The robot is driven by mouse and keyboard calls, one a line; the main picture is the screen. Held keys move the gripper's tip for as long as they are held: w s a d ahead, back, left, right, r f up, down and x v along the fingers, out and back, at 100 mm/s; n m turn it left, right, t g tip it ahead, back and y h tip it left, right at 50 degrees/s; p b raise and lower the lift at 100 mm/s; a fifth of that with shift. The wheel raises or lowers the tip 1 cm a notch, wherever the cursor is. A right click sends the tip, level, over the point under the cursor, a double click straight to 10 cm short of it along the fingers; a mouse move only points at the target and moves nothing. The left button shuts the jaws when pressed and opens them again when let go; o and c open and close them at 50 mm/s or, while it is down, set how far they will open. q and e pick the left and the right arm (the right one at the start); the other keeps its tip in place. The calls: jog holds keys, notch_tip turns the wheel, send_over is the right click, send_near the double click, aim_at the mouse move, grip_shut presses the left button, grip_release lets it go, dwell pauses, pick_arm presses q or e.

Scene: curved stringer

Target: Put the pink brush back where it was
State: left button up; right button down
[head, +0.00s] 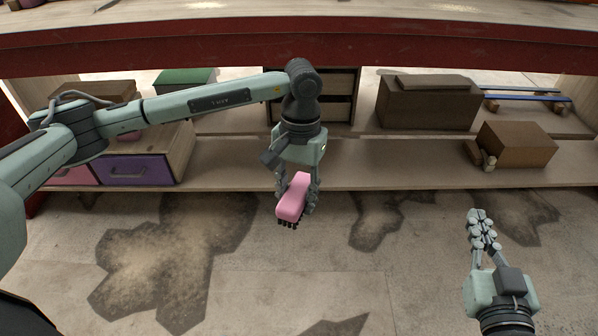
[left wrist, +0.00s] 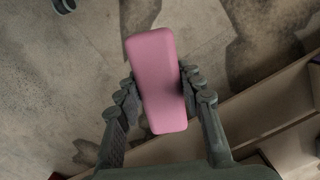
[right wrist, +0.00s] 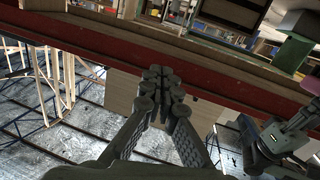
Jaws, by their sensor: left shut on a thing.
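The pink brush (head: 293,199) has a pink block-shaped back and dark bristles at its lower end. My left gripper (head: 297,188) is shut on it and holds it in front of the lower shelf, above the stained floor. In the left wrist view the pink brush (left wrist: 158,80) lies between the two fingers, slightly tilted. My right gripper (head: 478,216) is at the lower right with its fingertips together and nothing between them. The right wrist view also shows the right gripper (right wrist: 163,85) with its fingertips touching.
The lower shelf (head: 240,165) runs across behind the brush.

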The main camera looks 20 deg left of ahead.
pick_arm(q)
jog(key=s+r+p, duration=0.1)
jog(key=p, duration=0.2)
jog(key=shift+s+f+p, duration=0.1)
jog(key=shift+s+p, duration=0.15)
jog(key=shift+p, duration=0.45)
pick_arm(e)
jog(key=s+d+f+g+h, duration=0.2)
jog(key=s+d+f+g, duration=0.15)
jog(key=f, duration=0.35)
jog(key=s+d+f+g+h, duration=0.1)
jog(key=s+d+f+g, duration=0.25)
jog(key=f, duration=0.35)
pick_arm(q)
jog(key=p, duration=0.1)
jog(key=s+p, duration=0.1)
jog(key=p, duration=0.1)
jog(key=shift+s+f, duration=0.15)
jog(key=shift+f, duration=0.15)
jog(key=shift+a, duration=0.1)
pick_arm(e)
jog(key=s+d+f+g+h, duration=0.1)
jog(key=s+d+f+g, duration=0.2)
jog(key=s, duration=0.2)
jog(key=s+d+f+m+g+h, duration=0.1)
jog(key=s+d+f+g, duration=0.2)
jog(key=s, duration=0.3)
jog(key=shift+g, duration=0.6)
